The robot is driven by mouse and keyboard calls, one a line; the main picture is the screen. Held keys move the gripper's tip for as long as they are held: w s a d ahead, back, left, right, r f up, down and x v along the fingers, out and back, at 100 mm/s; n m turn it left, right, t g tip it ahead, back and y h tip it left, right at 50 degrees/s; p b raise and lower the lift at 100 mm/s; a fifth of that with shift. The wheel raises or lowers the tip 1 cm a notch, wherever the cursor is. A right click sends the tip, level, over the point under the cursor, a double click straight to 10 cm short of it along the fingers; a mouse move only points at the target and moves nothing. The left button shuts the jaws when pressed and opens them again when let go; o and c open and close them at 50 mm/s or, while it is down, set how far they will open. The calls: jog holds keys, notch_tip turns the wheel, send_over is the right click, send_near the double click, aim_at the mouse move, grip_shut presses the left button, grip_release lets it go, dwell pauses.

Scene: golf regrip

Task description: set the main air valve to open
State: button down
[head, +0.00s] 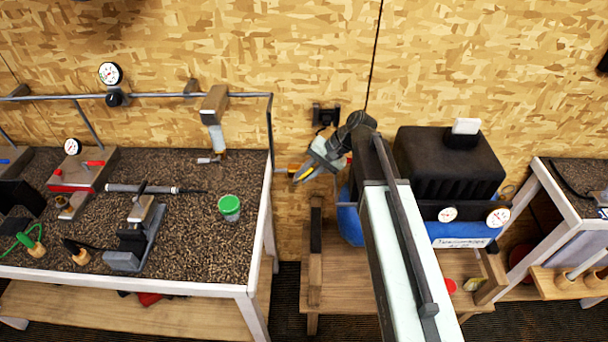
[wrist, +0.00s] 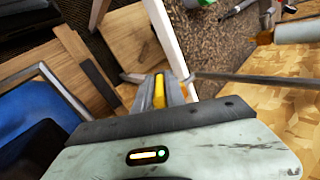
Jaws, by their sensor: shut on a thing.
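The main air valve shows a yellow lever (wrist: 159,92) between my jaws in the wrist view. In the head view a yellow-orange part of it (head: 294,168) shows at my jaws, just right of the left bench's corner. My gripper (head: 304,174) is shut on the lever, and it also shows in the wrist view (wrist: 162,94). The valve body is mostly hidden behind my jaws, so I cannot tell the lever's exact setting.
A black and blue compressor (head: 450,170) with gauges stands right of my arm. The left bench (head: 190,240) carries tools, a green-lidded jar (head: 229,207) and a clamp. A thin pipe (wrist: 250,78) runs close beside my jaws in the wrist view. Wooden wall lies behind.

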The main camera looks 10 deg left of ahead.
jog(key=shift+w+d, duration=0.15)
jog(key=shift+w, duration=0.1)
jog(key=c, duration=1.4)
grip_release()
jog(key=shift+d, duration=0.1)
jog(key=shift+s+a, duration=0.1)
jog(key=shift+a, duration=0.1)
jog(key=p+v, duration=0.6)
jog(key=v, duration=0.1)
jog(key=shift+d+r, duration=0.25)
jog(key=shift+r, duration=0.1)
